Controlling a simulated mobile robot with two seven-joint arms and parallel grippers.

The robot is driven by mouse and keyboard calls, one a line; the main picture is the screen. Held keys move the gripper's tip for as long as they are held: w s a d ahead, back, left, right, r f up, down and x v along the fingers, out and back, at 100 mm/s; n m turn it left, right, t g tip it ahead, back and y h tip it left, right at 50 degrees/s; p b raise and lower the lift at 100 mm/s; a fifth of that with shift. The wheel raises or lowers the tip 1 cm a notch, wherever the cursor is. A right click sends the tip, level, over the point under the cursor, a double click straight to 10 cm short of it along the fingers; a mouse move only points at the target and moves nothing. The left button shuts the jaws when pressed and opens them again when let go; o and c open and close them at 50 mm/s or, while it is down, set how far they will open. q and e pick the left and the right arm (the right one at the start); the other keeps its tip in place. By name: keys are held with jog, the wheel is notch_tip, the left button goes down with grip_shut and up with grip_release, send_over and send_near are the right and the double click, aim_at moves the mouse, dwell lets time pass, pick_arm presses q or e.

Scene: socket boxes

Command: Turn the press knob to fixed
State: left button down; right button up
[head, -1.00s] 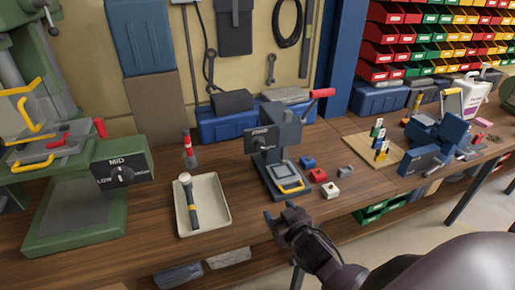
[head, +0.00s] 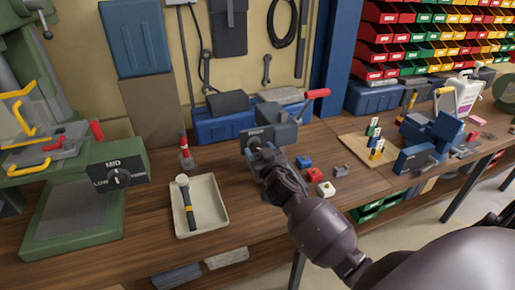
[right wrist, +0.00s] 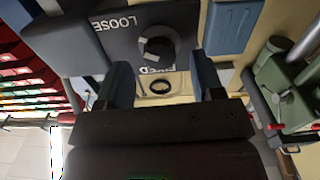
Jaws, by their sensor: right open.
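The small grey press (head: 283,131) with a red-tipped lever stands near the middle of the bench. Its black label plate (right wrist: 121,37) reads LOOSE and, partly covered, what looks like FIXED in the right wrist view. The round dark press knob (right wrist: 160,46) sits on that plate; its exact pointing is hard to read. My left gripper is not in view.
A cream tray (head: 218,222) with a hammer-like tool lies left of the press. A green machine (head: 72,215) with a MID dial stands farther left.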

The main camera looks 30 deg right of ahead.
jog(key=shift+x, duration=0.9)
jog(key=c, duration=0.9)
